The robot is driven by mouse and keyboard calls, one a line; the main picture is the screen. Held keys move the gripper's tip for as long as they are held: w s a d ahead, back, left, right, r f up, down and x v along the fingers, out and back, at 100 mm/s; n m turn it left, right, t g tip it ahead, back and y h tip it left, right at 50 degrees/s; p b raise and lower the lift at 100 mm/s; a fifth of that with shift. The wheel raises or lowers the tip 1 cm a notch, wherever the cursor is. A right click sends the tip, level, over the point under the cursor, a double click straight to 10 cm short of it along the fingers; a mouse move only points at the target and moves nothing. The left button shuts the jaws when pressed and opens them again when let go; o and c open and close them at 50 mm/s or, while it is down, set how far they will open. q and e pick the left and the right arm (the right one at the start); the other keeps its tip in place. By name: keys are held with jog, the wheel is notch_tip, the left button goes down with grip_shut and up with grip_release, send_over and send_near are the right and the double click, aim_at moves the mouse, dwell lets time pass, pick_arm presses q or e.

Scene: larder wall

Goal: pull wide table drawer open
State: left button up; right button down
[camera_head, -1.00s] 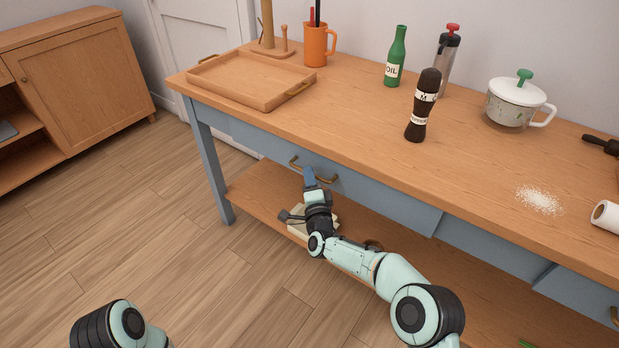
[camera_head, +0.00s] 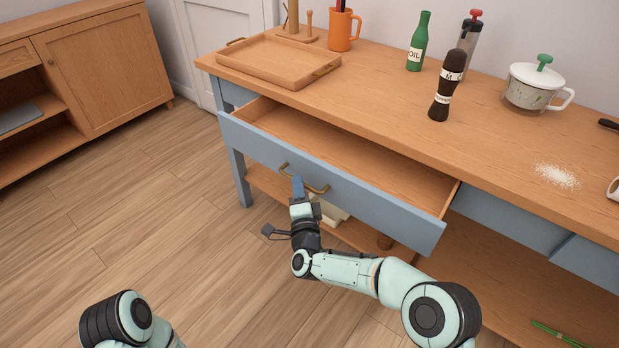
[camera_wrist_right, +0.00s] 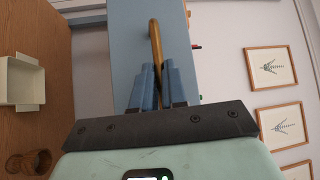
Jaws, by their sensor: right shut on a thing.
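The wide table drawer (camera_head: 375,208) has a blue-grey front and stands well out from the table (camera_head: 365,110). Its bare wooden inside shows, and I see nothing in it. Its brass handle (camera_head: 318,189) is a bow on the front. My right gripper (camera_head: 297,186) is shut on this handle. In the right wrist view the blue fingers (camera_wrist_right: 158,85) sit on both sides of the brass handle (camera_wrist_right: 155,45). Of my left arm only a part shows at the bottom left of the head view; its gripper is out of view.
On the table top stand a wooden tray (camera_head: 245,62), an orange mug (camera_head: 341,32), a green oil bottle (camera_head: 418,42), a dark mill (camera_head: 447,88) and a white pot (camera_head: 530,90). A lower shelf (camera_head: 490,285) runs beneath. Open floor (camera_head: 130,215) lies at the left.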

jog(key=s+a, duration=0.8)
jog(key=s, duration=0.3)
jog(key=shift+s+a, duration=0.2)
jog(key=shift+s, duration=0.1)
jog(key=shift+r, duration=0.1)
jog(key=c, duration=1.2)
grip_release()
jog(key=shift+o, duration=0.2)
pick_arm(q)
jog(key=shift+w+d+r+p, duration=0.25)
jog(key=shift+r+p, duration=0.1)
jog(key=shift+r, duration=0.2)
jog(key=shift+w+d+r+p, duration=0.1)
jog(key=shift+w+r+p, duration=0.15)
jog(key=shift+r, duration=0.25)
pick_arm(e)
jog(key=v, duration=1.3)
jog(key=shift+s, duration=0.2)
